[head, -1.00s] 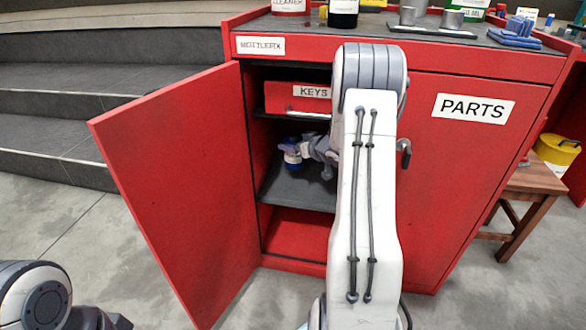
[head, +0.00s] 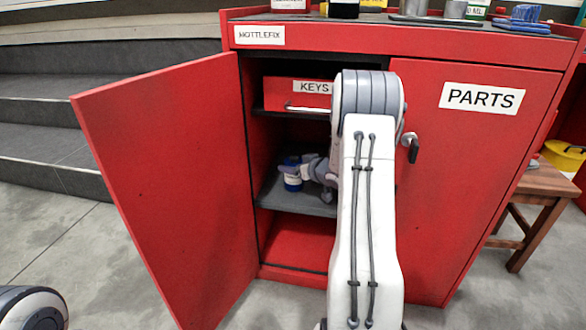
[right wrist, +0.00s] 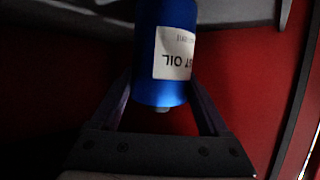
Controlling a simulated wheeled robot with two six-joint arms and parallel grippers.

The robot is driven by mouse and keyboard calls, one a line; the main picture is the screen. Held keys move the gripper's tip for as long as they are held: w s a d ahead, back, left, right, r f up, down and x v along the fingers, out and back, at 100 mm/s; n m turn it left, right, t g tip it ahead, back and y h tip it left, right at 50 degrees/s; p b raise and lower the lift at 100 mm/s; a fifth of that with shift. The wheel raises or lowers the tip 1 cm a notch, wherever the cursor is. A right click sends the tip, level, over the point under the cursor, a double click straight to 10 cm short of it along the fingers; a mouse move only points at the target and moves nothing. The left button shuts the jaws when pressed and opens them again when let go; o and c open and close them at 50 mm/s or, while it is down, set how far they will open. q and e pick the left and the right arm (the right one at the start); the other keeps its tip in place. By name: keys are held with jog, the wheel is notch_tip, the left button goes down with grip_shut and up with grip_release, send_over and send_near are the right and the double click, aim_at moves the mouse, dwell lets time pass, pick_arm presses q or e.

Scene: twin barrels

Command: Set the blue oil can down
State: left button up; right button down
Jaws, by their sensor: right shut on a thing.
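The blue oil can (head: 292,184) is inside the open red cabinet, low over the dark middle shelf (head: 298,202). I cannot tell whether its base touches the shelf. My right gripper (head: 291,165) reaches in from the right and is shut on the can. In the right wrist view the can (right wrist: 177,65) shows large and blue with a white label reading "OIL", upside down in the picture. The gripper's two fingers (right wrist: 163,103) stand on either side of it. My right arm hides the right part of the shelf. My left gripper is out of the picture.
The cabinet's left door (head: 165,190) stands open. The red KEYS drawer (head: 290,95) is above the shelf, and a red lower compartment (head: 295,240) is below. The PARTS door (head: 470,170) is closed. A wooden stool (head: 540,185) stands at the right.

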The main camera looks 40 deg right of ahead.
jog(key=shift+f, duration=0.1)
grip_release()
jog(key=shift+s+r, duration=0.1)
jog(key=shift+r, duration=0.15)
jog(key=d+p+v, duration=0.1)
jog(key=p+v, duration=0.5)
jog(key=v, duration=0.5)
jog(key=shift+s+a, duration=0.35)
jog(key=shift+a, duration=0.15)
